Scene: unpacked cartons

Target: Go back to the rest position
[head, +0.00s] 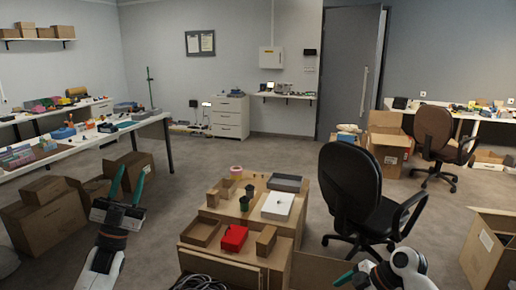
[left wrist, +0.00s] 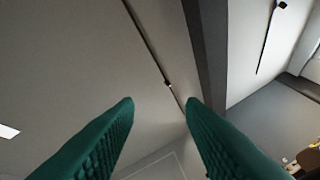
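My left gripper (head: 130,184) is raised at the left of the head view, with its two green fingers spread apart and nothing between them. In the left wrist view the same fingers (left wrist: 160,106) stand apart and point up towards the ceiling and wall. My right arm shows at the bottom right of the head view. Only a green fingertip of the right gripper (head: 343,279) shows at the frame's lower edge, so its opening cannot be judged.
A carton table (head: 262,256) holding a red item (head: 234,238), a white box (head: 278,206) and cups stands in front. A black office chair (head: 350,190) is right of it. Open cartons (head: 42,217) lie at left, another carton (head: 490,250) at right. Grey floor is clear behind.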

